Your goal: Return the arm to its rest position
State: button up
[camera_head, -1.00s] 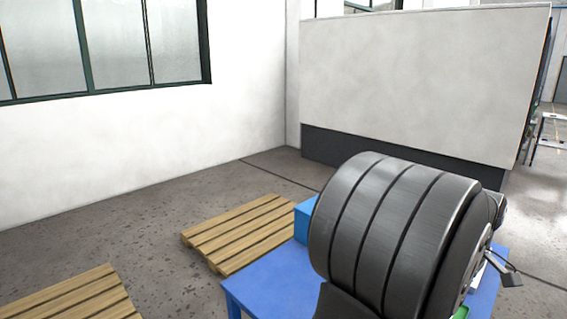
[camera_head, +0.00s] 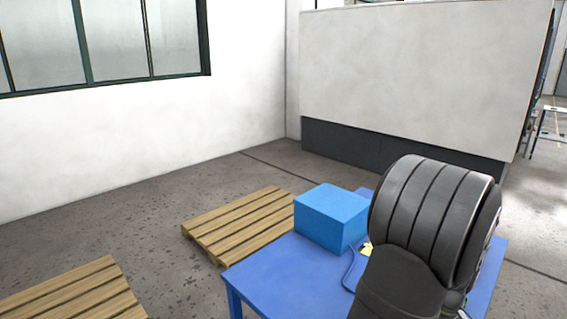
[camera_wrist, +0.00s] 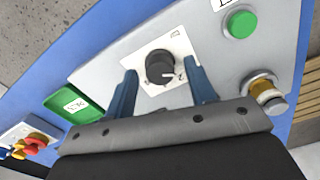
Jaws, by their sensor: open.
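My arm (camera_head: 432,225) shows in the head view as a large dark grey ribbed link over the right part of the blue table. It hides much of that side, and my gripper is not seen there. In the wrist view my gripper (camera_wrist: 164,73) is open, with two blue fingers apart and nothing held between them. A black rotary knob (camera_wrist: 160,67) on a white square plate appears between the fingers. I cannot tell how far the fingertips are from it.
Red and yellow parts (camera_wrist: 36,142) lie lower left. A blue box (camera_head: 331,215) stands on the blue table (camera_head: 280,275); pallets (camera_head: 238,222) lie on the floor.

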jog(key=m, duration=1.1)
jog(key=shift+m, duration=2)
